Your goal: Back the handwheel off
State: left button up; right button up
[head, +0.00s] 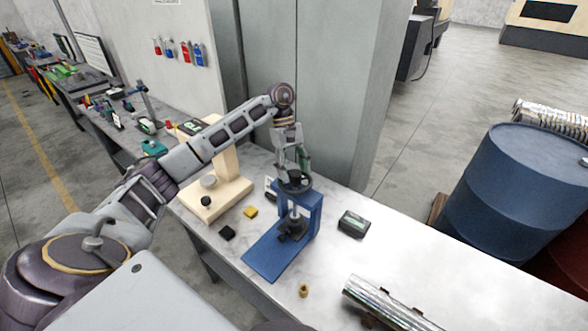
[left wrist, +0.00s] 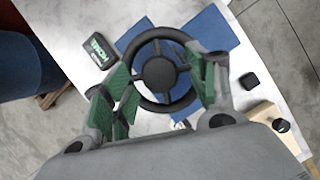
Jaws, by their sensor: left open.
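The black handwheel (head: 294,182) sits on top of a blue press frame (head: 312,211) on the marble-topped bench. In the left wrist view the handwheel (left wrist: 157,73) shows as a round rim with spokes and a hub, above the blue base (left wrist: 212,30). My left gripper (head: 296,168) is right above the wheel, pointing down. In the left wrist view its green-padded fingers (left wrist: 160,88) are apart, one on each side of the hub, over the rim. I cannot tell whether they touch the wheel. My right gripper is not in view.
A dark box (head: 353,223) stands right of the press. A yellow block (head: 250,212), a black block (head: 227,232) and a wooden stand (head: 215,196) are to its left. A small brass part (head: 303,290) and a shiny metal cylinder (head: 387,305) lie in front. A grey cabinet (head: 300,80) rises behind.

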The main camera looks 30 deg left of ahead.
pick_arm(q)
jog(key=shift+d+f, duration=0.1)
jog(key=shift+f, duration=0.05)
jog(key=c, duration=1)
